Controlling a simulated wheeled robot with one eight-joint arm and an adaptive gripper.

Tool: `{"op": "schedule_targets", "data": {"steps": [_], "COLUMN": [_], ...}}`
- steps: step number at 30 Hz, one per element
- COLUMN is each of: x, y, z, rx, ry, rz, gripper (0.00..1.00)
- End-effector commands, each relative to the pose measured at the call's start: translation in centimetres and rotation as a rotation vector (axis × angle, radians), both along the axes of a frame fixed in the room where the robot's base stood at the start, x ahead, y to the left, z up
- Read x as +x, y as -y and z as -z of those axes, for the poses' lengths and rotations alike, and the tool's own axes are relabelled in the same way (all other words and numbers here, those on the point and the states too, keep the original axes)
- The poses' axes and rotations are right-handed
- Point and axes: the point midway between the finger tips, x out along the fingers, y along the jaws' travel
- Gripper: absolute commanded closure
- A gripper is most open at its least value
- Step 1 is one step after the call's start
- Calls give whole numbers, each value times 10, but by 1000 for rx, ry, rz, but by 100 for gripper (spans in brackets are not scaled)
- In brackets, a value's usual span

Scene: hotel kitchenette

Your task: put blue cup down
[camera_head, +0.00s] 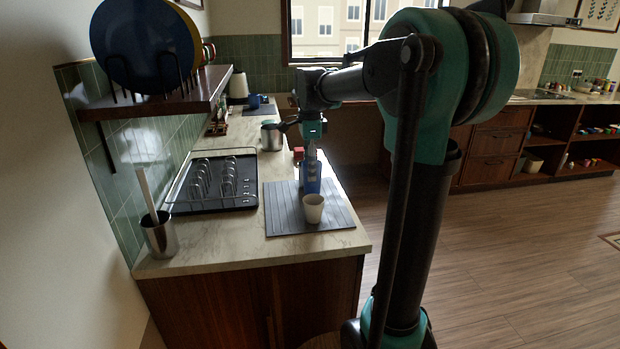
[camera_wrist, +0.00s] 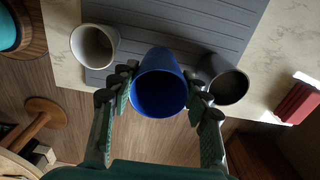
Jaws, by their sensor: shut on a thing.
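The blue cup (camera_head: 310,185) is between the fingers of my gripper (camera_head: 311,158), above or on the far right part of the grey ribbed mat (camera_head: 284,222). In the wrist view my gripper (camera_wrist: 161,80) is shut on the blue cup (camera_wrist: 158,92), whose open mouth faces the camera. I cannot tell whether its base touches the mat. A white cup (camera_head: 313,209) stands upright on the mat, nearer the head camera; it also shows in the wrist view (camera_wrist: 93,46). A dark grey cup (camera_wrist: 228,87) is close beside the right finger in the wrist view.
A black dish rack (camera_head: 212,185) lies left of the mat. A red item (camera_wrist: 298,99) stands near the counter edge beyond the cups. A metal holder (camera_head: 158,236) is at the near left. The counter's right edge (camera_head: 352,216) is close. The mat's near left part is clear.

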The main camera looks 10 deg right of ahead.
Motion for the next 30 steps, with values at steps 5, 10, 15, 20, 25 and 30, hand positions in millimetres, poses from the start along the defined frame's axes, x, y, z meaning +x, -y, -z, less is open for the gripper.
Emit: {"op": "schedule_targets", "data": {"steps": [5,10,15,20,25,30], "x": [0,0,0,0,0,0], "y": [0,0,0,0,0,0], "z": [24,32,33,35,35,35], "rx": [0,0,0,0,0,0], "ry": [0,0,0,0,0,0], "rz": [0,0,0,0,0,0], "gripper": [82,82,82,46,32,32]}}
